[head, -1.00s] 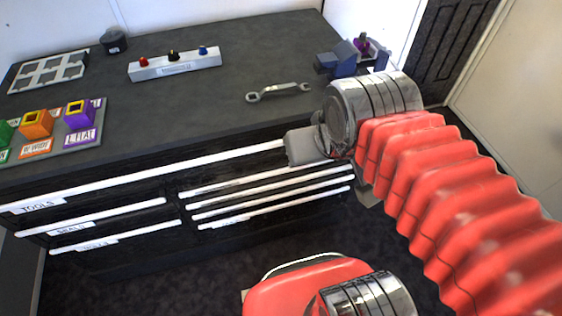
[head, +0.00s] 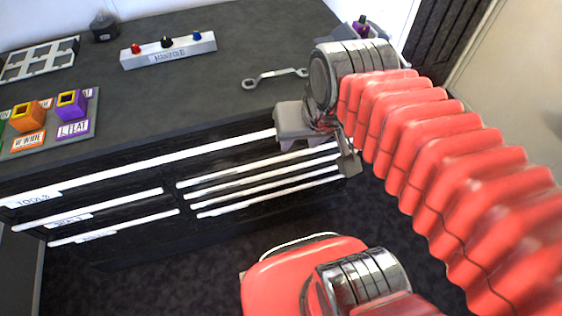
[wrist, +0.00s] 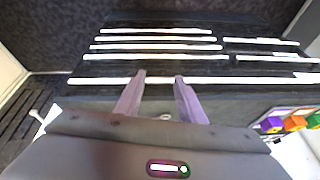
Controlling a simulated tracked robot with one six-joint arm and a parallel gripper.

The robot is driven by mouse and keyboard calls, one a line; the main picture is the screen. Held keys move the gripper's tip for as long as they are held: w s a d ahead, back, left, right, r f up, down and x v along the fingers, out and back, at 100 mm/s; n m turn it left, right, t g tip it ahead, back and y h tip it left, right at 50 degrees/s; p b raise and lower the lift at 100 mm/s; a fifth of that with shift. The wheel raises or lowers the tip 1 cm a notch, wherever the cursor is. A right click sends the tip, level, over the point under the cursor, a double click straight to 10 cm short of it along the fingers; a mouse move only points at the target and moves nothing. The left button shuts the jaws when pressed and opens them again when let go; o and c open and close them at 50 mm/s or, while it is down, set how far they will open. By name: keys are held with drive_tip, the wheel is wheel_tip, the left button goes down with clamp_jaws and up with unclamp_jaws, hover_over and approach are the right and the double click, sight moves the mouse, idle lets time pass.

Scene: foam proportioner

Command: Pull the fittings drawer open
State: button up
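The dark drawer cabinet (head: 120,262) has white handle strips and stands under a dark worktop. A long top handle (head: 150,174) carries a TOOLS label. Two shorter handles sit below it at left, the lower (head: 130,228) with a label too blurred to read. Several short handles (head: 265,193) stack at right. I cannot tell which drawer is the fittings one; all look closed. My gripper (wrist: 160,76) is open and empty in the wrist view, its fingertips appearing over the long handle; contact cannot be told. In the head view its fingers are mostly hidden beside the cabinet's right end.
On the worktop lie a wrench (head: 275,77), a switch bar (head: 168,50), a grey grid rack (head: 38,60), a dark pot (head: 103,27) and a board with coloured blocks (head: 50,142). Dark floor (head: 170,285) in front of the cabinet is clear.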

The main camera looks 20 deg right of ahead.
wheel_tip(320, 180, down, 10)
drive_tip(key=w+m+g+y, duration=0.2)
drive_tip(key=m+g+y, duration=0.25)
drive_tip(key=m, duration=0.55)
drive_tip(key=m+t+y, duration=0.8)
drive_tip(key=m+t, duration=0.5)
drive_tip(key=m, duration=2.1)
approach(277, 161)
drive_tip(key=v, duration=0.5)
drive_tip(key=shift+w+r, duration=0.1)
drive_tip(key=shift+w, duration=0.1)
drive_tip(key=shift+f+x, duration=0.1)
drive_tip(key=shift+x, duration=3.3)
drive_tip(key=shift+f+x, duration=0.15)
drive_tip(key=shift+x, duration=3.25)
drive_tip(key=shift+a, duration=0.1)
clamp_jaws()
